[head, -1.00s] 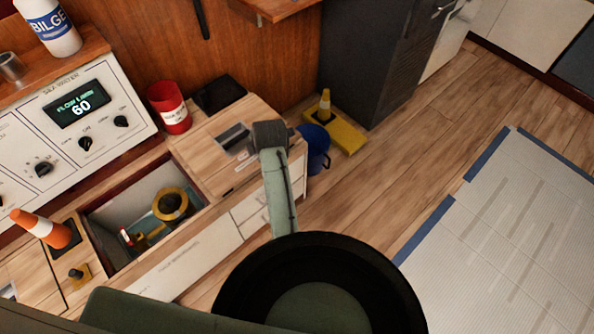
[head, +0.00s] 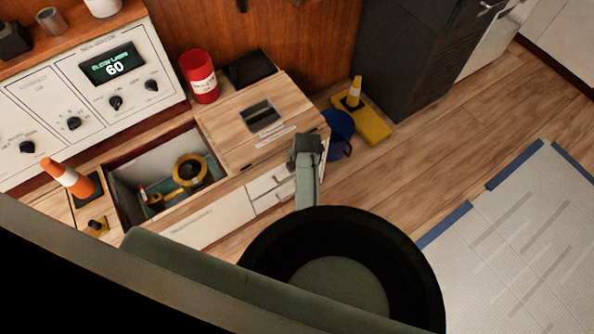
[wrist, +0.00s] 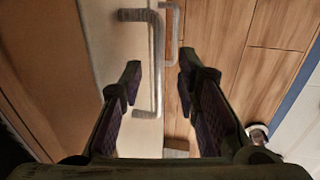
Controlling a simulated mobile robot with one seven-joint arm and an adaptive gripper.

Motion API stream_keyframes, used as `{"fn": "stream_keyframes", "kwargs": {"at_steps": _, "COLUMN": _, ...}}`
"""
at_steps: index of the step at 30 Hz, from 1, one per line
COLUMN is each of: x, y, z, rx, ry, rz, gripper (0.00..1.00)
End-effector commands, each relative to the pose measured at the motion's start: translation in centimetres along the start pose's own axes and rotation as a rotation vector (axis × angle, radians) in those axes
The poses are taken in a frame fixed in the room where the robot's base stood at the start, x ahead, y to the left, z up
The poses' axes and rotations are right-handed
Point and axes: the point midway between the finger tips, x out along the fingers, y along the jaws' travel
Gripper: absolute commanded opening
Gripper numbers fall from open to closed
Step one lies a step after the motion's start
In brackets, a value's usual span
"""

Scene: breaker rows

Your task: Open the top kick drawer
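The top kick drawer (head: 267,180) is the upper of two small white drawer fronts at the right end of the wooden bench, in the head view. Its front looks flush and shut. The lower drawer (head: 272,197) sits just under it. In the wrist view a grey bar handle (wrist: 157,62), apparently the top drawer's, stands out from a pale front. A second handle (wrist: 175,35) shows to its right. My gripper (wrist: 159,72) is open, one finger on each side of the near handle. I see no finger contact.
An open bench compartment (head: 125,194) holds a yellow tape roll (head: 189,170). A blue bucket (head: 339,133) and a yellow-based cone (head: 367,122) stand on the floor.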

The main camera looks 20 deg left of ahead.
Motion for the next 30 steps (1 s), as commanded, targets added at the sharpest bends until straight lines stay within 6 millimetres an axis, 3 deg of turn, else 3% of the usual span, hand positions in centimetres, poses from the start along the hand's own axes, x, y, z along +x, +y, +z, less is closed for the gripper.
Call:
{"fn": "stream_keyframes", "kwargs": {"at_steps": 11, "x": 0.77, "y": 0.06, "z": 0.0, "rx": 0.0, "ry": -0.001, "rz": 0.001, "gripper": 0.3}}
{"fn": "stream_keyframes", "kwargs": {"at_steps": 25, "x": 0.75, "y": 0.05, "z": -0.01, "rx": 0.0, "ry": -0.001, "rz": 0.001, "gripper": 0.0}}
{"fn": "stream_keyframes", "kwargs": {"at_steps": 30, "x": 0.75, "y": 0.05, "z": -0.01, "rx": 0.0, "ry": -0.001, "rz": 0.001, "gripper": 0.0}}
